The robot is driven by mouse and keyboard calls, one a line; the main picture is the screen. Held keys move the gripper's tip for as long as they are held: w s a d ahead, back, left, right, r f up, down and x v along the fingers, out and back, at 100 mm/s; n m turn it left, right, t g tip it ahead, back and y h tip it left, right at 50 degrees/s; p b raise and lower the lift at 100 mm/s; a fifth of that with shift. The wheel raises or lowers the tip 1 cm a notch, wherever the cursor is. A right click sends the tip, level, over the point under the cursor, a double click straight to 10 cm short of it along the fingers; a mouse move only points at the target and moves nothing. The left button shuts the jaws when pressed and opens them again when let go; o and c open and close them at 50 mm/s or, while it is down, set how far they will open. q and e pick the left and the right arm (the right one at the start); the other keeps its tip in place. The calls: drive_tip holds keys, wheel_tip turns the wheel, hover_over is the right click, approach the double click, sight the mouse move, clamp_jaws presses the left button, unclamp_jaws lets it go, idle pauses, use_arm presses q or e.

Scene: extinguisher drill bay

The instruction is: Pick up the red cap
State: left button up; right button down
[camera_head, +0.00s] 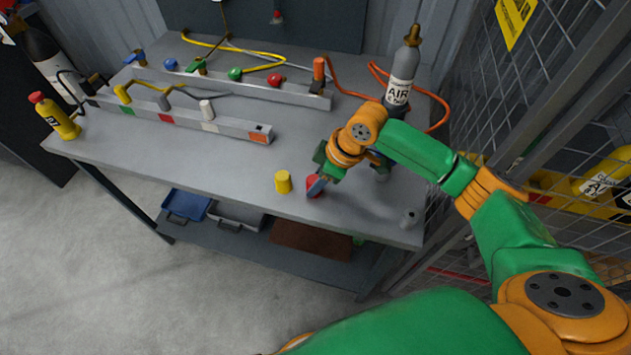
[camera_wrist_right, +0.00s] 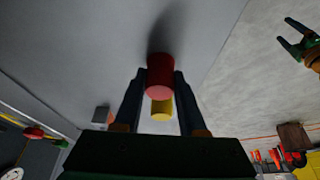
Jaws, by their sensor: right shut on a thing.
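The red cap (camera_head: 313,183) is at the front part of the grey table (camera_head: 350,213), partly hidden by my right gripper (camera_head: 317,187). In the right wrist view the red cap (camera_wrist_right: 160,76) sits between the two dark fingertips of my right gripper (camera_wrist_right: 160,84), which is shut on it. I cannot tell whether the cap touches the table. My left gripper (camera_wrist_right: 292,40) shows at the upper right of the right wrist view, over the floor, with its fingers apart and nothing between them.
A yellow cap (camera_head: 283,182) stands close to the left of the red one. A grey cap (camera_head: 409,218) is near the right front corner. Rails with coloured fittings (camera_head: 190,121) cross the table behind. A grey AIR bottle (camera_head: 402,75) stands at the back right, beside wire mesh.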

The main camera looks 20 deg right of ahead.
sight(311, 178)
wheel_tip(311, 178, up, 3)
drive_tip(key=shift+w+r, duration=0.1)
drive_tip(key=s+a+r, duration=0.7)
drive_tip(key=s+r, duration=0.2)
drive_tip(key=s, duration=0.3)
drive_tip(key=shift+r, duration=0.35)
drive_tip(key=shift+s, duration=0.1)
